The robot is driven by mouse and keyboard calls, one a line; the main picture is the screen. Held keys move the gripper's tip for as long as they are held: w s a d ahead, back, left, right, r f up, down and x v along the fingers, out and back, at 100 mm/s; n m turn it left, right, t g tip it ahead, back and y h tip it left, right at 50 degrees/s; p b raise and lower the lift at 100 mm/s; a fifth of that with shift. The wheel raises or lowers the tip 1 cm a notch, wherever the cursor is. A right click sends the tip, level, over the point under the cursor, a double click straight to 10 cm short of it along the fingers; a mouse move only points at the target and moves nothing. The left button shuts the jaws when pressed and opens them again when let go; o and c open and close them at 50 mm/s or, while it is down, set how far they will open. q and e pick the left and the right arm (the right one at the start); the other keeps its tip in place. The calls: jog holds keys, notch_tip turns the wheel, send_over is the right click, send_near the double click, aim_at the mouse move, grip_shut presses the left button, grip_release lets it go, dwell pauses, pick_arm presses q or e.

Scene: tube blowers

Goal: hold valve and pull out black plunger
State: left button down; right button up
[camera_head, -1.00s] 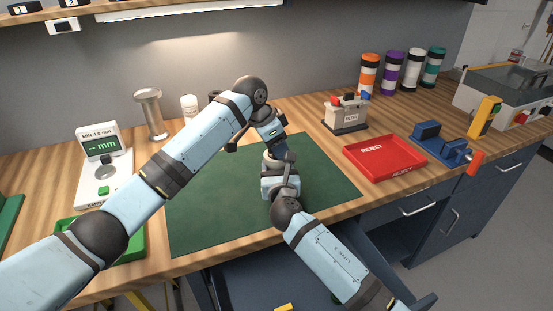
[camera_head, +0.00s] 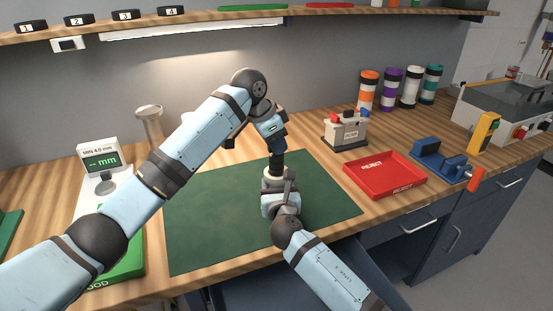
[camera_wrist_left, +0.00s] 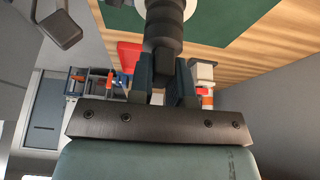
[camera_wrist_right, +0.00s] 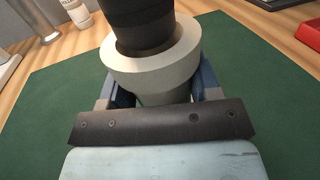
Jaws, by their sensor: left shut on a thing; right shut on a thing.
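The black plunger (camera_head: 276,163) stands upright in the pale valve (camera_head: 270,181) above the green mat. My left gripper (camera_head: 275,148) comes from above and is shut on the plunger's top end. In the left wrist view the ribbed plunger (camera_wrist_left: 164,35) runs from between the fingers (camera_wrist_left: 160,78) toward the white valve rim. My right gripper (camera_head: 278,192) is shut around the valve body from the near side. In the right wrist view the valve's wide white collar (camera_wrist_right: 150,72) surrounds the plunger (camera_wrist_right: 140,25). The plunger's lower end is hidden inside the valve.
The green mat (camera_head: 220,215) is otherwise clear. A red reject tray (camera_head: 385,174) and a blue fixture (camera_head: 440,160) lie to the right. A gauge (camera_head: 100,165) and a green tray (camera_head: 125,262) are on the left, partly behind my left arm.

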pick_arm(q)
notch_tip(320, 180, up, 4)
jog(key=shift+r, duration=0.2)
pick_arm(e)
jog(key=o, duration=1.1)
jog(key=shift+o, duration=0.2)
